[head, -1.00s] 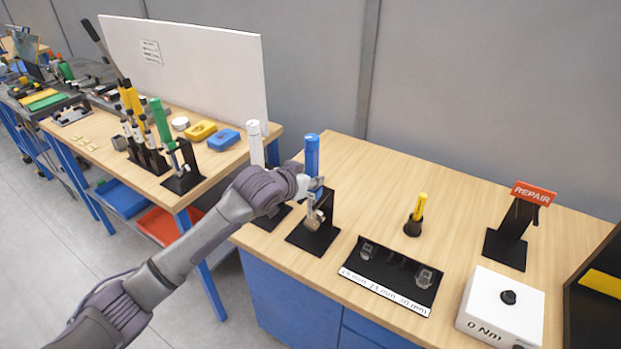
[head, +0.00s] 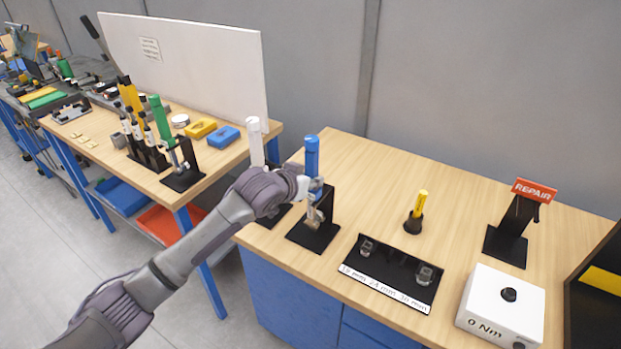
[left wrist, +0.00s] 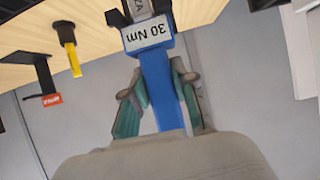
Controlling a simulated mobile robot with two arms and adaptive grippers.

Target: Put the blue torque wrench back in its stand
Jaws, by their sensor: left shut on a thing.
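The blue torque wrench (head: 312,157) is upright at its black stand (head: 314,232) near the left end of the right workbench. Its lower part is at the stand's upright; I cannot tell whether it is fully seated. My left gripper (head: 305,187) is shut on the wrench below the blue handle top. In the left wrist view the blue wrench (left wrist: 158,85) lies between the two fingers (left wrist: 158,103), with a "30 Nm" label on it. My right gripper is not in view.
A white wrench (head: 255,140) stands just left of the blue one, close to my arm. A socket tray (head: 388,292), yellow screwdriver (head: 420,205), REPAIR stand (head: 506,250) and white tester box (head: 500,308) are to the right. A green wrench (head: 160,118) stands on the left table.

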